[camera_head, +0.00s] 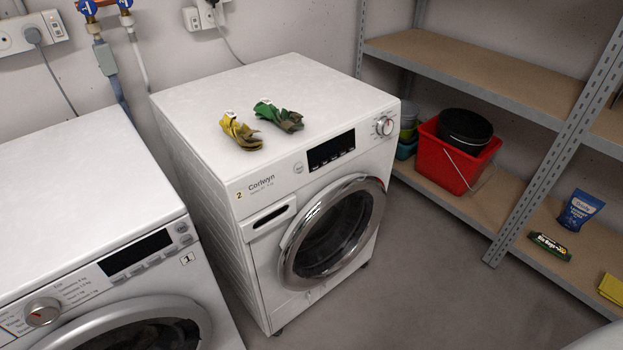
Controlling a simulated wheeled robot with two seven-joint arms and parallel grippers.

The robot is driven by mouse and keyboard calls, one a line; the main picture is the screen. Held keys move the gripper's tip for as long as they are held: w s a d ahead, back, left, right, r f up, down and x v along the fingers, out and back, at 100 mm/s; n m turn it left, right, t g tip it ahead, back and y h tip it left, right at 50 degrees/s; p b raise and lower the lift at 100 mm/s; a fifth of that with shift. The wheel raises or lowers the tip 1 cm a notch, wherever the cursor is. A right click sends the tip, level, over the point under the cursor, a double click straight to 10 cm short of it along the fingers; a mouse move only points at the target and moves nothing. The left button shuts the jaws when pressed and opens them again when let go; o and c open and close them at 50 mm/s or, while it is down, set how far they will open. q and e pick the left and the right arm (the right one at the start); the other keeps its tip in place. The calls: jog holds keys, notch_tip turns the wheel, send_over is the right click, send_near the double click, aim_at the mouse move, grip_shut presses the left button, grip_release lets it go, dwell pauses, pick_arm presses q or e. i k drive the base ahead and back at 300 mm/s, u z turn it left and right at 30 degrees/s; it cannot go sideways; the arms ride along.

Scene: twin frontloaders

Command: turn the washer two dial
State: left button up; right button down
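Nothing covers the dial. The round door (333,232) with a chrome ring looks shut. Neither of my grippers is in view.
A yellow glove (240,132) and a green glove (279,116) lie on top of washer two. Another washer (80,200), labelled "1", stands at the left. A metal shelf (480,75) with a red bucket (453,160) stands at the right. The floor (430,270) before washer two is clear.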

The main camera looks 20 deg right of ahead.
aim_at(384, 127)
jog(key=z, duration=0.9)
